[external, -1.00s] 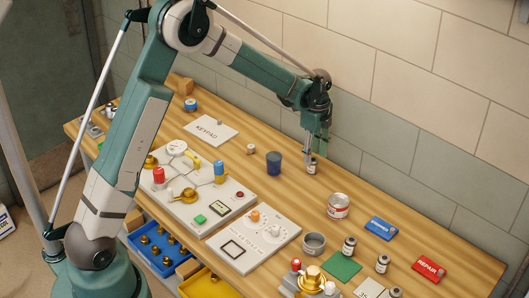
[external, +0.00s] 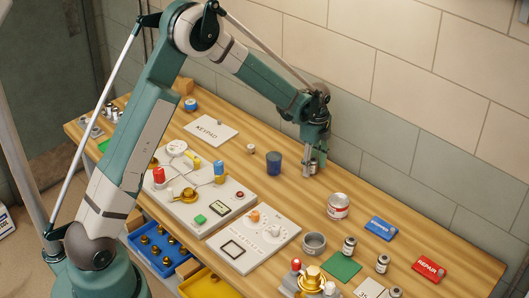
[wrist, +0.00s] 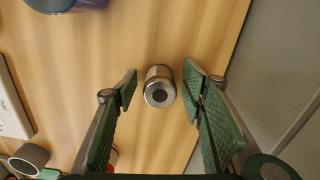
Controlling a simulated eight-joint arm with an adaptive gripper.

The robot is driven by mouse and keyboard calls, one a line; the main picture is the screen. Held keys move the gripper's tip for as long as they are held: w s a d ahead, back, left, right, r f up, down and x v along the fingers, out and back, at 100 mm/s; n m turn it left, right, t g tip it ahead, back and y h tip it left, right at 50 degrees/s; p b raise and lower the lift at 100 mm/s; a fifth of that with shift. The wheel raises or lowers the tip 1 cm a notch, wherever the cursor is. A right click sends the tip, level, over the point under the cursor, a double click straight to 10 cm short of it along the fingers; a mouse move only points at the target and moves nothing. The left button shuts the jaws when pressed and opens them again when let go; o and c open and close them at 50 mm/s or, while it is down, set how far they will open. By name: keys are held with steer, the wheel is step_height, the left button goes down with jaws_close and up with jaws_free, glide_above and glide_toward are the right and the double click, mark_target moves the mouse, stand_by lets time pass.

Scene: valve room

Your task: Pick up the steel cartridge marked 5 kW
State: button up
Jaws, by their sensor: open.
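A small steel cartridge (wrist: 160,88) with a pale label band stands on the wooden bench in the wrist view, between my spread fingers. I cannot read its marking. My gripper (wrist: 161,78) is open, with green-padded fingers on either side of it and a gap at each side. In the external view my gripper (external: 310,168) is low over the bench near the wall, and its fingers partly hide the cartridge. Other similar cartridges (external: 349,246) (external: 382,263) stand toward the front right; their labels are too small to read.
A dark blue cup (external: 274,163) stands left of my gripper and a red-and-white can (external: 338,206) stands in front of it. A control panel (external: 262,239), a grey ring (external: 314,243), a blue box (external: 381,228) and a red box (external: 429,269) lie further off. The wall is close behind.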

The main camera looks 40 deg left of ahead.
mark_target(313, 159)
stand_by(0.3)
steer(key=c, duration=1.1)
steer(key=shift+r, duration=5.05)
